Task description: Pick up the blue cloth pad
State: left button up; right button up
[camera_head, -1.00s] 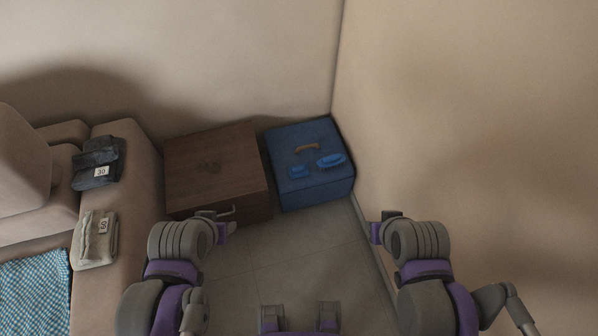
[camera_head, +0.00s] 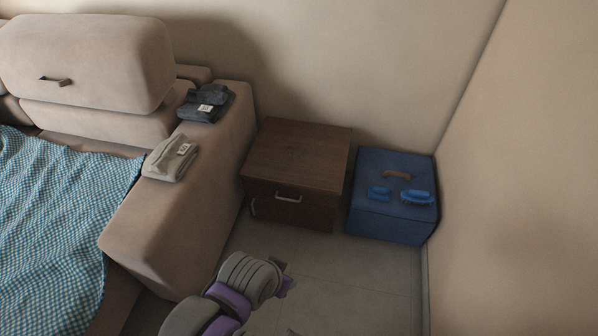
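A small blue item (camera_head: 379,193), which looks like the blue cloth pad, lies on top of a dark blue box (camera_head: 385,226) at the right. A blue brush (camera_head: 417,197) with bristles lies just right of it. A brown handle-like piece (camera_head: 397,174) is behind them on the same top. My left gripper (camera_head: 285,281) is low in the picture, over the floor, to the left of and well apart from the box. It is small and partly hidden by its arm, so its opening does not show clearly. My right gripper is out of view.
A brown wooden cabinet (camera_head: 298,158) with a metal drawer handle (camera_head: 288,198) stands left of the box. A beige sofa (camera_head: 185,225) holds grey folded cloth (camera_head: 170,160), dark folded cloth (camera_head: 206,104) and a blue checked blanket (camera_head: 60,215). Walls close in behind and right. The grey floor (camera_head: 350,275) is clear.

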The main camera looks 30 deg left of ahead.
aim_at(377, 193)
jog(key=i+j+z, duration=0.2)
jog(key=i+j, duration=1.15)
jog(key=i+l, duration=0.05)
